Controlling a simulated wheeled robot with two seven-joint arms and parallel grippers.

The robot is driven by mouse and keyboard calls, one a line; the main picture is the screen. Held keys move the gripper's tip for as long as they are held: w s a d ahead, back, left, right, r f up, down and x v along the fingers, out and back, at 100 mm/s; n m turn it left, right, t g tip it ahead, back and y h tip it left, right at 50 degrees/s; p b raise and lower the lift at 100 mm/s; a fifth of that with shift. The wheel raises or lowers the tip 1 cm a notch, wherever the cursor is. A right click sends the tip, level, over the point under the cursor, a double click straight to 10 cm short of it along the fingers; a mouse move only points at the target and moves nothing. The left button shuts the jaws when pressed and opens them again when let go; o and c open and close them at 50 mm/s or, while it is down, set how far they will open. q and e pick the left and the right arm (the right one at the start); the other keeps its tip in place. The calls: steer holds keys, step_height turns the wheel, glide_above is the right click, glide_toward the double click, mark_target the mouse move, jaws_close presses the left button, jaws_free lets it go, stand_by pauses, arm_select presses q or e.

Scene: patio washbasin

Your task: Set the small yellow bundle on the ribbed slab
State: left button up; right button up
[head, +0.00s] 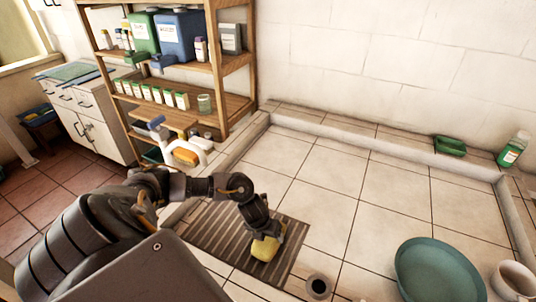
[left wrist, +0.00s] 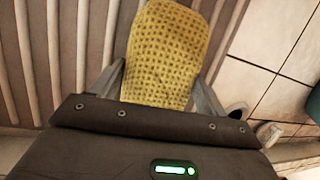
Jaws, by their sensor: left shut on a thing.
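The small yellow bundle (head: 265,247) has a waffle-like dimpled surface, seen close up in the left wrist view (left wrist: 163,50). My left gripper (head: 262,228) is shut on it, with one finger on each side of it in the left wrist view (left wrist: 160,88). The ribbed slab (head: 212,232) is brown-grey with raised parallel ribs. It lies on the tiled basin floor and also shows in the left wrist view (left wrist: 62,50). The bundle is over the right part of the slab. I cannot tell whether it touches the ribs. My right gripper is not in view.
A round drain (head: 318,286) is right of the slab, near a teal bowl (head: 440,272) and a white cup (head: 513,283). A green soap dish (head: 450,146) and a green-labelled bottle (head: 513,149) stand on the back ledge. A wooden shelf (head: 232,104) stands behind left. The middle tiles are clear.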

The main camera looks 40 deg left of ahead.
arm_select(q)
steer(key=shift+f, duration=0.15)
steer(key=o, duration=1.1)
steer(key=shift+o, duration=0.2)
steer(key=shift+r, duration=0.4)
steer(key=p+v, duration=0.1)
steer(key=v, duration=1)
steer(key=shift+r, duration=0.3)
steer(key=shift+s, duration=0.15)
